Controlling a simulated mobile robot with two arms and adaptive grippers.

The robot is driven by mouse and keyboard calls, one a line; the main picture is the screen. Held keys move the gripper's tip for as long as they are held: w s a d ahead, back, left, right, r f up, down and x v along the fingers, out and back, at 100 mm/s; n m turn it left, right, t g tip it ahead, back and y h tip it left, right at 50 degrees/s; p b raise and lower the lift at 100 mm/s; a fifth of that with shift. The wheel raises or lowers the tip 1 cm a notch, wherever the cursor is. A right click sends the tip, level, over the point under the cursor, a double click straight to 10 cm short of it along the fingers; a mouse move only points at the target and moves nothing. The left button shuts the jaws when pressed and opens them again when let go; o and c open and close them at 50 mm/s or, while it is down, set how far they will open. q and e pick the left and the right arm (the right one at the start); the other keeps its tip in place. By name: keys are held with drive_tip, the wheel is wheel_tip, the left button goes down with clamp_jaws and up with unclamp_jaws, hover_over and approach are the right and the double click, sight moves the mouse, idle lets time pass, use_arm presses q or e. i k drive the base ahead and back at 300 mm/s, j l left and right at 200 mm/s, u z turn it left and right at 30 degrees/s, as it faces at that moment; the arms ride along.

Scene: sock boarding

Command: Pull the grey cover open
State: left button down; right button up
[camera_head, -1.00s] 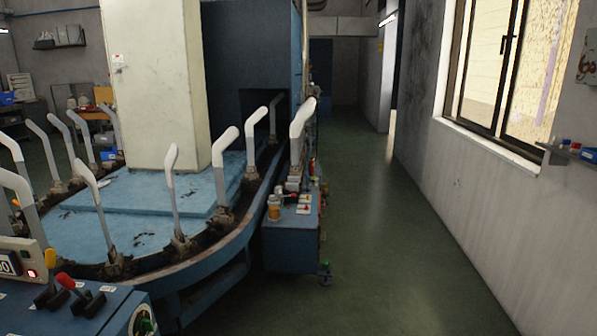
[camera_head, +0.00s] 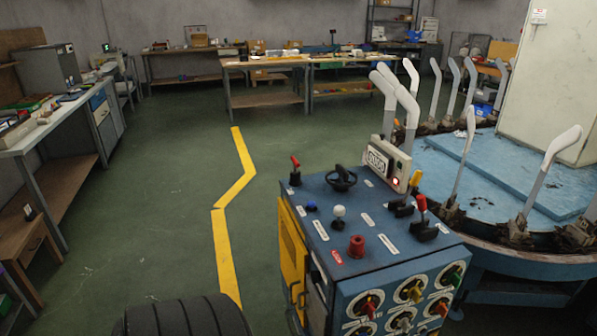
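I cannot pick out a grey cover in this view. The blue control console (camera_head: 345,215) stands right of centre, with levers, knobs, a small handwheel and several dials. A yellow panel (camera_head: 293,252) is on its left side. The sock-boarding machine (camera_head: 470,170) is at the right, with a blue deck and several upright grey-white sock forms around its edge. Neither of my grippers is in view.
A workbench (camera_head: 45,133) runs along the left side, and tables (camera_head: 262,64) stand at the back. A yellow floor line (camera_head: 228,185) crosses the open green floor between bench and console. A dark ribbed round shape, which I cannot identify, fills part of the bottom edge.

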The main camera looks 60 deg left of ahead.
sight(318, 315)
drive_tip(key=u, duration=1.75)
drive_tip(key=i+j+u, duration=0.1)
drive_tip(key=j, duration=0.35)
drive_tip(key=i+j+u, duration=0.1)
drive_tip(key=j, duration=0.4)
